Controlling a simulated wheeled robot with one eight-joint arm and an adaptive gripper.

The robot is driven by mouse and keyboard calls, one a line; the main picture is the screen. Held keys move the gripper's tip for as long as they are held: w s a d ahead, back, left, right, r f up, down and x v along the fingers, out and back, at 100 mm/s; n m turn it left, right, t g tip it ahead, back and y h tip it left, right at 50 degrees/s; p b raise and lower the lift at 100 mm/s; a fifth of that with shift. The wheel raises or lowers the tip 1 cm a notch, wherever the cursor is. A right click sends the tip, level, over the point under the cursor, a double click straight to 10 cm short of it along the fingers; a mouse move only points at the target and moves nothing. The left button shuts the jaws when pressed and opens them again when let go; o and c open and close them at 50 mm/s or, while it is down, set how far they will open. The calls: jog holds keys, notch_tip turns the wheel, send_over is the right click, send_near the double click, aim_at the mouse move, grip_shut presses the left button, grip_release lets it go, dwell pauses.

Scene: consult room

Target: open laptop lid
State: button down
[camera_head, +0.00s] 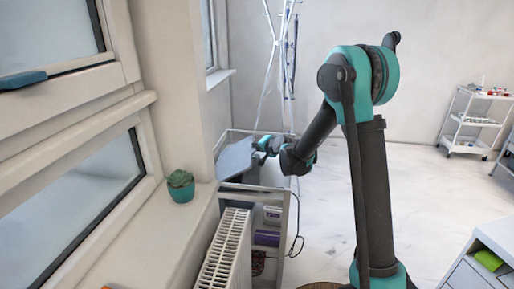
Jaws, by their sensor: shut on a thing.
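The laptop shows as a blue-grey panel (235,159), most likely its lid, on top of the low shelf unit beyond the radiator. The panel looks tilted; its exact angle and the laptop's base are hard to make out at this size. My gripper (258,151) is at the panel's right edge, reached in from the right by my arm. It appears shut on the lid's edge. The fingertips are small and partly merged with the panel.
The shelf unit (268,189) holds several items, with a dark cable hanging at its right. A white radiator (223,250) stands in front of it. A potted plant (181,186) sits on the windowsill at left. A metal stand (284,70) rises behind.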

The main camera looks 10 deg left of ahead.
jog(key=shift+a, duration=0.1)
dwell(0.3)
jog(key=c, duration=1.7)
grip_release()
jog(key=shift+f, duration=0.1)
jog(key=v, duration=1.2)
